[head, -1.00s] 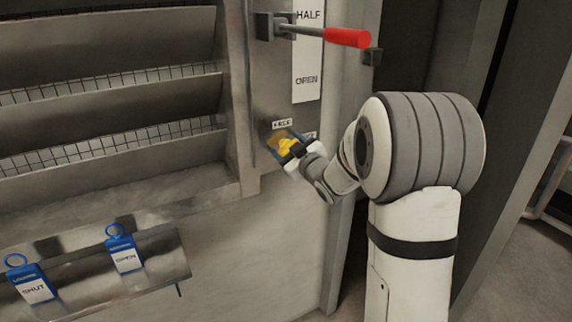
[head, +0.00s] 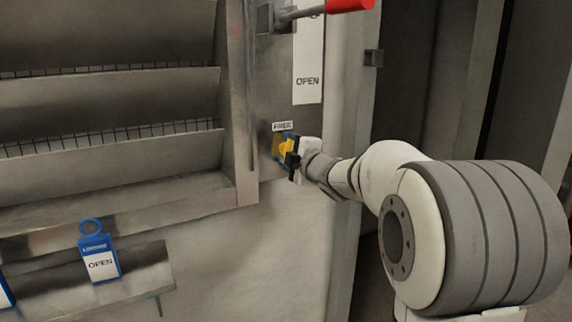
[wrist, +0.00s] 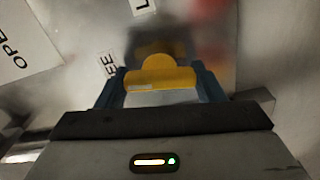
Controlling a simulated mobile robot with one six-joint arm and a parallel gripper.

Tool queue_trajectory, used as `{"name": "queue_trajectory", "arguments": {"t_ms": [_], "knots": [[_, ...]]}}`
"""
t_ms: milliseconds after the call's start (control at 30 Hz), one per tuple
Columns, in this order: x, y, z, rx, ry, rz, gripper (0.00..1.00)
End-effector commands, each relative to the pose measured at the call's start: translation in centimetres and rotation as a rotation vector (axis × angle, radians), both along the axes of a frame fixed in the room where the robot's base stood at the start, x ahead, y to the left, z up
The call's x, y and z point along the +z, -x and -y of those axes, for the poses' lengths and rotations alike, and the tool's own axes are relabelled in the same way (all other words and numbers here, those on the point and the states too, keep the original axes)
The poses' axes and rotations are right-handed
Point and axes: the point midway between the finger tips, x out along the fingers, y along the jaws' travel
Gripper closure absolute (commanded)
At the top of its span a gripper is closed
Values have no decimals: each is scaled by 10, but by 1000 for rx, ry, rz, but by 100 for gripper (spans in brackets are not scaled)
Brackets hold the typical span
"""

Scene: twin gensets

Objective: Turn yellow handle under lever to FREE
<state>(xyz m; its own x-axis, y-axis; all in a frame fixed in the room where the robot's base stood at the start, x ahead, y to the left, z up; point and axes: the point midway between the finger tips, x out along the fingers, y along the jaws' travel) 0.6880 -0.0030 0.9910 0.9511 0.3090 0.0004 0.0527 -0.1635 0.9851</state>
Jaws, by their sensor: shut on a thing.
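The yellow handle (head: 286,147) sits on the grey panel just below the small FREE label (head: 283,126). In the wrist view the yellow handle (wrist: 162,78) shows as a rounded hub with a straight bar spanning between two blue fingers. My gripper (head: 288,148) is shut on it; it also shows in the wrist view (wrist: 161,88). The lever, with its red grip (head: 348,5), is above, cut by the top edge. The handle's exact pointing direction is hard to tell, since the gripper partly hides it. A second label is partly visible in the wrist view (wrist: 141,6).
A white plate reading OPEN (head: 308,80) is above the handle. A dark block (head: 373,57) sticks out at the panel's right edge. Louvres (head: 110,100) fill the left.

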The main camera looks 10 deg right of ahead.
Motion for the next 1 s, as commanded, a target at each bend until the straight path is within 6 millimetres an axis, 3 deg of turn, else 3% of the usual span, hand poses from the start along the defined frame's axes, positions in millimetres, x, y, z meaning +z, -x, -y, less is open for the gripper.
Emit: {"name": "queue_trajectory", "arguments": {"t_ms": [33,400,933,967,1000], "knots": [[-7,0,-1,2,27,6,61],[-5,0,-2,4,162,48,61],[-4,0,-2,5,181,53,61],[-4,0,-2,5,181,53,36],[-4,0,-2,4,181,53,32]]}}
